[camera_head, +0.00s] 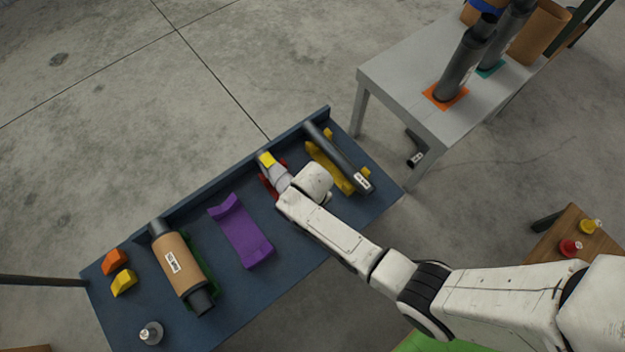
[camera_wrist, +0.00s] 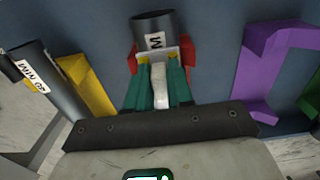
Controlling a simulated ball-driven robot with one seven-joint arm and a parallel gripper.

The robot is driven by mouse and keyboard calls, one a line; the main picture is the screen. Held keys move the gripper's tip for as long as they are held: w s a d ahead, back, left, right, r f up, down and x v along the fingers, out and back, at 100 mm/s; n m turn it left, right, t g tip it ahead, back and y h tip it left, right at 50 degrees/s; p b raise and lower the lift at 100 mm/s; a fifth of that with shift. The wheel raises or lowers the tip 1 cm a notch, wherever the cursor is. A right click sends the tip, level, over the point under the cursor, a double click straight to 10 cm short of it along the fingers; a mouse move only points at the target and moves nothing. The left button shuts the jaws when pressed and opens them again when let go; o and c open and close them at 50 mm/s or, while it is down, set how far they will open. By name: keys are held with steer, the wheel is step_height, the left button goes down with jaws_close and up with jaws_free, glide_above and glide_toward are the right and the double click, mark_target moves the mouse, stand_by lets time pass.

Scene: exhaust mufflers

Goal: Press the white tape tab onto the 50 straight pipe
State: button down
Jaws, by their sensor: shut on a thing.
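My gripper (camera_wrist: 158,72) has teal fingers closed on a pale, narrow piece that looks like the white tape tab (camera_wrist: 158,84). The fingertips are at a dark pipe (camera_wrist: 153,24) in a red cradle (camera_wrist: 189,50), by its white label. Only an "M" of that label shows, so I cannot read its size. I cannot tell whether the tab touches the pipe. In the head view my gripper (camera_head: 280,178) hides most of this pipe and the red cradle. A yellow patch (camera_head: 266,159) shows at its far end.
On the blue table (camera_head: 205,222), a labelled dark pipe (camera_head: 335,155) lies in a yellow cradle (camera_head: 318,156). An empty purple cradle (camera_head: 240,232) and a brown-wrapped muffler (camera_head: 178,262) lie left. A raised edge runs along the back. A grey table (camera_head: 400,85) holds upright pipes.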

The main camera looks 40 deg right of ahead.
steer(key=shift+r+p, duration=3.3)
